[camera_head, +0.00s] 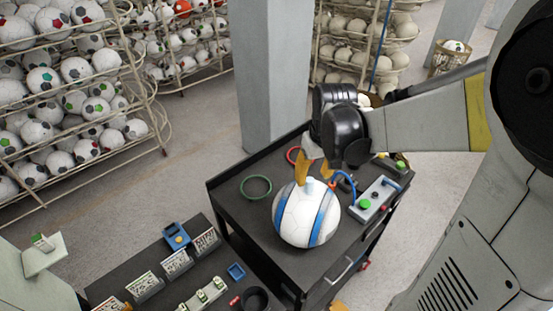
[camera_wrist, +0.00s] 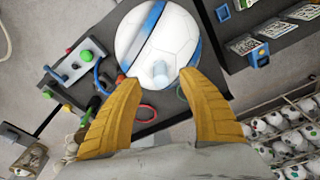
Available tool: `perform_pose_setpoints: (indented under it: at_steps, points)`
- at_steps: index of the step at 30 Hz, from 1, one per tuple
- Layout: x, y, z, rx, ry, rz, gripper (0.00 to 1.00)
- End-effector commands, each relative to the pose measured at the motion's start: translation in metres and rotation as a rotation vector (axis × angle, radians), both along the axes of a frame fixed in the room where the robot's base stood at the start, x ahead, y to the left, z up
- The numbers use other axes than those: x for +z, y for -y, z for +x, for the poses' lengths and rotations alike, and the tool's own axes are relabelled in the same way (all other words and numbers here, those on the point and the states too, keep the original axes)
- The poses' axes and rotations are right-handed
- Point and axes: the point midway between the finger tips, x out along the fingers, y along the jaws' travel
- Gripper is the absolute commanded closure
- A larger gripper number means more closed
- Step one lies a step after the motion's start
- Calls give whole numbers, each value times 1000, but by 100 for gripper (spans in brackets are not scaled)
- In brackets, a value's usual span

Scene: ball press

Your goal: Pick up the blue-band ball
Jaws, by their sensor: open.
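The blue-band ball (camera_head: 304,222) is white with blue stripes and sits on the dark cart top (camera_head: 226,196). A small pale blue nozzle-like piece stands at the top of the ball. In the wrist view the ball (camera_wrist: 165,45) lies just past the fingertips. My gripper (camera_head: 318,178) is above and behind the ball, with its yellow fingers pointing down. In the wrist view my gripper (camera_wrist: 158,82) has its two fingers spread wide, with nothing held between them. I cannot tell whether a fingertip touches the ball.
A green ring (camera_head: 256,188), a red ring (camera_head: 292,155) and a grey device with a green button (camera_head: 365,204) share the cart. A lower-left bench holds label cards (camera_head: 177,263) and a blue box (camera_head: 176,237). A pillar (camera_head: 268,75) and ball racks (camera_head: 60,90) stand behind.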

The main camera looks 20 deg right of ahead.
Motion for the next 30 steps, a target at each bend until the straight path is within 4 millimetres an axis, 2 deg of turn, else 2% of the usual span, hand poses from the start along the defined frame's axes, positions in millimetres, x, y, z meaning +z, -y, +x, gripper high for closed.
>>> perform_pose_setpoints:
  at_steps: [7,15,24,26,27,29,30]
  points:
    - [-22,0,4,0,0,0,52]
    - [-59,1,11,0,1,-1,52]
    - [-64,1,11,0,1,-1,52]
    - [-64,1,11,0,1,-1,69]
    - [-64,1,11,0,1,-1,81]
    - [-64,1,11,0,1,-1,99]
    - [-64,1,11,0,1,-1,100]
